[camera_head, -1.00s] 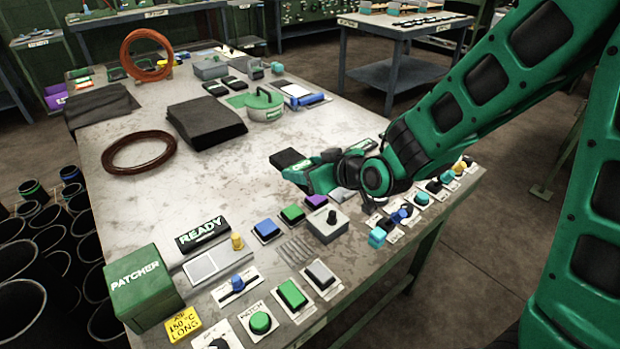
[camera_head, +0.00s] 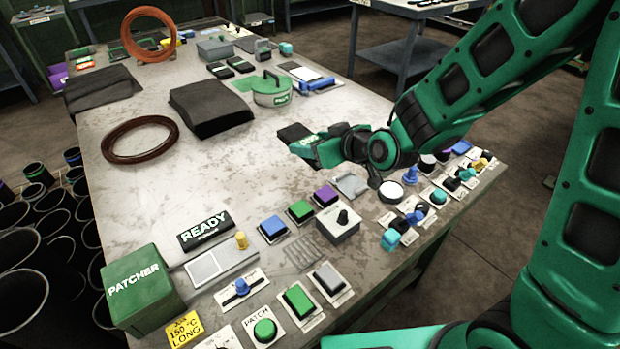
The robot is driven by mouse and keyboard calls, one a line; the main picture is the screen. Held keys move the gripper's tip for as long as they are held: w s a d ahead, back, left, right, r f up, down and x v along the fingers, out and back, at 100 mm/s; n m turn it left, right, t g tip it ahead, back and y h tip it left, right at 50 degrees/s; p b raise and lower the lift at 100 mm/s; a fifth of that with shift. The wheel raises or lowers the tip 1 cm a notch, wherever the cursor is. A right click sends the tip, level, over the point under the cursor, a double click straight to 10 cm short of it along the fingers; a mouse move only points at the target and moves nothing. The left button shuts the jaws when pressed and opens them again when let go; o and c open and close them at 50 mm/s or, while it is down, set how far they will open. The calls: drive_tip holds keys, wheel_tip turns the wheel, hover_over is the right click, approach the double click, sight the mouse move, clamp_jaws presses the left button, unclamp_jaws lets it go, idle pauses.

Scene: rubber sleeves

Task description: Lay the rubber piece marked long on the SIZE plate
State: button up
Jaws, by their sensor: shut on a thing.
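My gripper (camera_head: 312,145) is over the right half of the table, shut on a dark flat rubber piece (camera_head: 293,132) that sticks out past its fingertips. A small pale mark shows by the fingertips, too small to read. The piece appears to be above the table top. Its underside and the jaws' inner faces are hidden. I cannot read a SIZE label anywhere.
A green lidded pot (camera_head: 273,95) and a stack of black sheets (camera_head: 208,107) stand behind the gripper. A dial box (camera_head: 338,226), coloured buttons and the green PATCHER box (camera_head: 138,287) line the front. The table's middle is clear, left of the gripper.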

drive_tip(key=w+d+f, duration=0.1)
drive_tip(key=w+f, duration=0.1)
drive_tip(key=w, duration=0.1)
drive_tip(key=w+d+f, duration=0.1)
drive_tip(key=w+f, duration=0.1)
drive_tip(key=w, duration=0.2)
drive_tip(key=w+d+f, duration=0.2)
drive_tip(key=w+f, duration=0.1)
drive_tip(key=w, duration=0.1)
drive_tip(key=shift+f, duration=1.95)
drive_tip(key=shift+f, duration=0.1)
drive_tip(key=o, duration=1.3)
drive_tip(key=shift+c, duration=0.2)
